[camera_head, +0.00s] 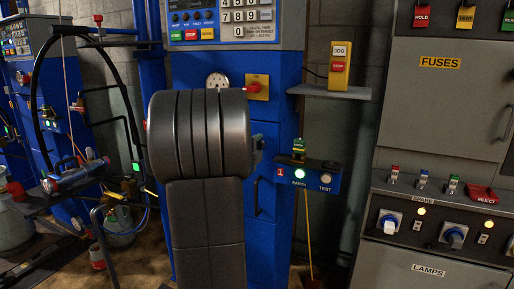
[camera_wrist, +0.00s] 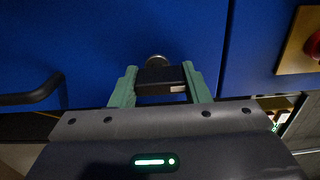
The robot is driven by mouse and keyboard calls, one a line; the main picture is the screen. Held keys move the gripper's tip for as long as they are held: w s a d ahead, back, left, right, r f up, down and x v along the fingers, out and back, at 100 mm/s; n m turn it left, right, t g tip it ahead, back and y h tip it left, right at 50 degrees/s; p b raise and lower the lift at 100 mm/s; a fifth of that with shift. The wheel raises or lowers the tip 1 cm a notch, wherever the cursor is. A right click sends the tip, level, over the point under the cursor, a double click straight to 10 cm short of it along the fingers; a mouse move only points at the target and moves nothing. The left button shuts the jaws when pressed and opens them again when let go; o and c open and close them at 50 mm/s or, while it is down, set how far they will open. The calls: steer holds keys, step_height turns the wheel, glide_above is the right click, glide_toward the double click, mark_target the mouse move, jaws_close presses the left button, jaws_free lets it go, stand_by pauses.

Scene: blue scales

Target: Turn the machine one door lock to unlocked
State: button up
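In the wrist view, a black block-shaped key head (camera_wrist: 161,78) with a small pale label stands in front of a round metal lock (camera_wrist: 156,60) on a blue door (camera_wrist: 90,35). The green fingers of my gripper (camera_wrist: 161,92) lie against both sides of the black head and appear shut on it. The keyway and the lock's turn marks are hidden. In the head view, the blue machine (camera_head: 266,140) stands in the middle, and my dark arm hides the lock and my gripper.
A black door handle (camera_wrist: 35,95) is at left in the wrist view. In the head view, a red knob on a yellow plate (camera_head: 257,87) is above right of my arm. A button box (camera_head: 308,176) juts out at right, below a shelf (camera_head: 330,92). A grey fuse cabinet (camera_head: 440,125) stands far right.

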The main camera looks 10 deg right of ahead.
steer(key=o, duration=0.4)
steer(key=p+v, duration=0.1)
steer(key=v, duration=1.2)
steer(key=shift+s+a, duration=0.25)
steer(key=shift+s, duration=0.1)
steer(key=shift+w, duration=0.1)
steer(key=b+x, duration=0.1)
steer(key=x, duration=1.2)
steer(key=shift+w+d, duration=0.3)
steer(key=shift+s+a, duration=0.1)
